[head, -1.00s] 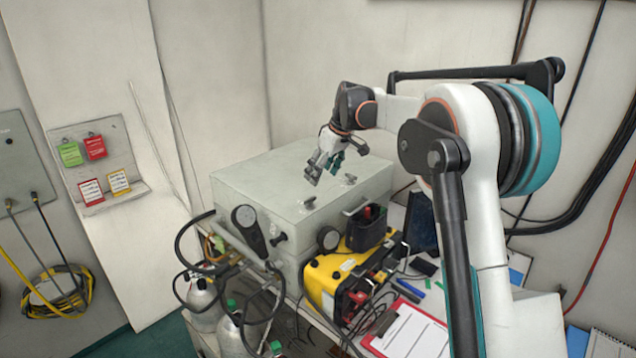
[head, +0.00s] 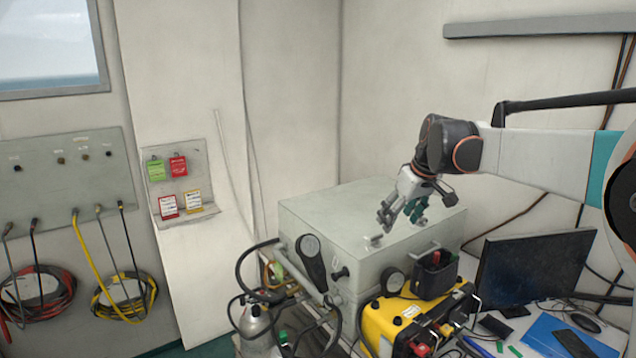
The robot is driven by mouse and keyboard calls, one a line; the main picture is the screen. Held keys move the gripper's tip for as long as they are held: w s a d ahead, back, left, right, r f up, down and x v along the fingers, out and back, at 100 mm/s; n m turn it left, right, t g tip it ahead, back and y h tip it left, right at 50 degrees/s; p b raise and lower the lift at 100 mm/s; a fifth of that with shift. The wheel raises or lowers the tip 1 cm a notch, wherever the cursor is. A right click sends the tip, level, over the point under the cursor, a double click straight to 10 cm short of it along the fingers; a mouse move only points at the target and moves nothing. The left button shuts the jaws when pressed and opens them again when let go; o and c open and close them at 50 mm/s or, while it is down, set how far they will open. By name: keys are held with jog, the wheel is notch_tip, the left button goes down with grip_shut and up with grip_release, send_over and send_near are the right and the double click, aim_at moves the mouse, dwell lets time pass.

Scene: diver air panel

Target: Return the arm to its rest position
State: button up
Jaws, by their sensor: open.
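My gripper (head: 402,215) hangs above the lid of the grey air panel box (head: 335,225), pointing down and a little left. Its fingers are apart and nothing shows between them. Whether a fingertip touches the lid I cannot tell. My arm reaches in from the right edge, with its forearm roughly level above the desk.
A yellow case (head: 390,322) and a dark monitor (head: 530,265) stand right of the box. A gas cylinder (head: 257,325) and hoses are in front. A tag board (head: 182,185) and a hose panel (head: 75,180) are on the left wall. The air above the box's left side is clear.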

jog(key=s+f+m+t+b, duration=0.1)
jog(key=s+f+b, duration=0.3)
jog(key=s+f, duration=0.3)
jog(key=s+a+f+m+t+h+b, duration=0.1)
jog(key=s+f+b, duration=0.3)
jog(key=s, duration=1.3)
jog(key=s+f+m+b, duration=0.3)
jog(key=s+f+b, duration=0.1)
jog(key=s+f, duration=0.7)
jog(key=shift+s+a+f+t+h+b, duration=0.3)
jog(key=shift+s+a+t+h+b, duration=0.1)
jog(key=shift+s, duration=0.35)
jog(key=shift+c, duration=0.5)
